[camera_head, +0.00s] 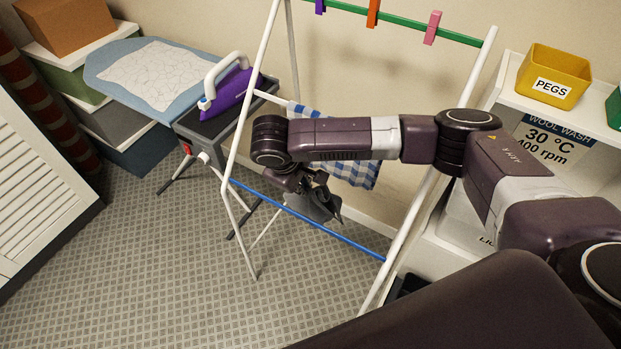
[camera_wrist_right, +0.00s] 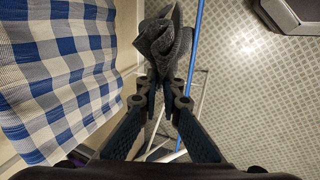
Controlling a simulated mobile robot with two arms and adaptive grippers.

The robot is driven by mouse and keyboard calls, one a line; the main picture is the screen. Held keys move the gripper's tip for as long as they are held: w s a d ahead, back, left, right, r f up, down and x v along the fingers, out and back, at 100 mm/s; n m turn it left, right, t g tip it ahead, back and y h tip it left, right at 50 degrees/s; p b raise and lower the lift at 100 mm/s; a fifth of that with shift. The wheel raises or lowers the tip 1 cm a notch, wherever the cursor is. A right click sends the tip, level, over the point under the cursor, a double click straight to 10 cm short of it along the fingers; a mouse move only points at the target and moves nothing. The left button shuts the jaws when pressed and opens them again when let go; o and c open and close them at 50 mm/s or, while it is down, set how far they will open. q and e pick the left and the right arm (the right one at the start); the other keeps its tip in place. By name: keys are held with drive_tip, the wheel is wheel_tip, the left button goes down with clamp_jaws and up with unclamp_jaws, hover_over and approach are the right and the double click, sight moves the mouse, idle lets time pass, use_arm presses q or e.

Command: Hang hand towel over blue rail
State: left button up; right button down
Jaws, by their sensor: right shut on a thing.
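The blue rail (camera_head: 345,240) is the low front bar of a white drying rack. It also shows in the right wrist view (camera_wrist_right: 196,58). My right gripper (camera_head: 318,188) is just above and behind the rail in the head view. Its fingers (camera_wrist_right: 160,85) are shut on a dark grey hand towel (camera_wrist_right: 165,45), which is bunched up beyond the fingertips. The towel (camera_head: 318,207) shows partly below the gripper, close to the blue rail; I cannot tell whether they touch. My left gripper is not in view.
A blue-and-white checked cloth (camera_head: 352,173) hangs on the rack behind my right arm and is close on the left in the wrist view (camera_wrist_right: 60,70). A green top rail (camera_head: 400,24) carries pegs. An ironing board (camera_head: 150,75) with a purple iron (camera_head: 232,90) stands left; a shelf with a yellow pegs box (camera_head: 553,75) stands right.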

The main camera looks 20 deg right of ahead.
drive_tip(key=s+a+f+t+h+b, duration=0.3)
drive_tip(key=s+a+f+h, duration=0.1)
drive_tip(key=s+a+f, duration=0.4)
wheel_tip(320, 180, down, 6)
drive_tip(key=w+b, duration=0.1)
drive_tip(key=b, duration=0.2)
drive_tip(key=shift+w+t+h, duration=0.3)
drive_tip(key=shift+t+h, duration=0.1)
drive_tip(key=shift+a+r, duration=0.1)
drive_tip(key=c, duration=2)
unclamp_jaws()
drive_tip(key=shift+c, duration=0.2)
drive_tip(key=shift+o, duration=0.4)
drive_tip(key=o, duration=0.5)
